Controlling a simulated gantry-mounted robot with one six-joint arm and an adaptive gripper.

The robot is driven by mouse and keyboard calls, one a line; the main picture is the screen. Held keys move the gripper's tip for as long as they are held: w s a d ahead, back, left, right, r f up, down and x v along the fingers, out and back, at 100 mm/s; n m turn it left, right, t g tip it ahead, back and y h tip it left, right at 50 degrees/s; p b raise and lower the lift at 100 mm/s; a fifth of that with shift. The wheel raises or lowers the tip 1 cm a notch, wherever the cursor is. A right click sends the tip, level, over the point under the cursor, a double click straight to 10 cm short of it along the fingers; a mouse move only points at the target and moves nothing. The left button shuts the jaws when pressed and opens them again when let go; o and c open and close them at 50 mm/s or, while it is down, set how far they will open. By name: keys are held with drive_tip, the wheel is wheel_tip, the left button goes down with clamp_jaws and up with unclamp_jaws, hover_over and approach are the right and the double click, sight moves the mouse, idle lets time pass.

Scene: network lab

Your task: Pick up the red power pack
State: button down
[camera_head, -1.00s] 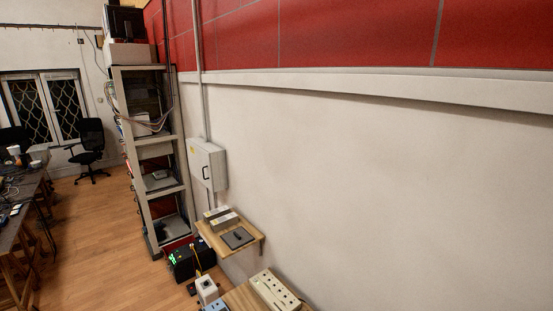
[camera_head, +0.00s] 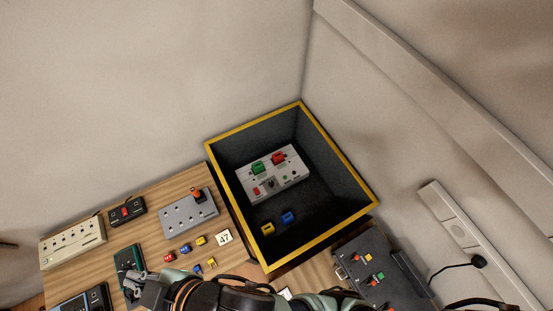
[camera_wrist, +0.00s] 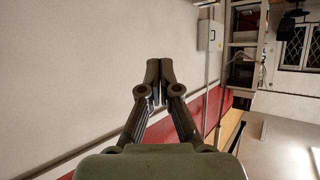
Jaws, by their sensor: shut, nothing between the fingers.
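A small red block (camera_head: 169,257) lies on the wooden table among small blue and yellow blocks. Inside the yellow-rimmed dark box, a grey-white unit (camera_head: 262,189) carries a red block (camera_head: 278,158) and a green block (camera_head: 258,167). I cannot tell which red block is the red power pack. My gripper (camera_wrist: 158,80) is shut and empty in the wrist view, with white wall behind its fingers. No power pack shows in that view. In the head view my arm crosses the bottom edge; its fingertips are not clear there.
The yellow-rimmed box (camera_head: 227,133) stands in the corner. On the wooden table (camera_head: 152,207) are a grey socket unit (camera_head: 188,214), a cream power strip (camera_head: 72,242), a black unit (camera_head: 127,212) and a "47" card (camera_head: 224,237). A dark panel (camera_head: 372,270) is at the right.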

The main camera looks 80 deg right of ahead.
drive_tip(key=c, duration=1.9)
unclamp_jaws()
drive_tip(key=o, duration=1.4)
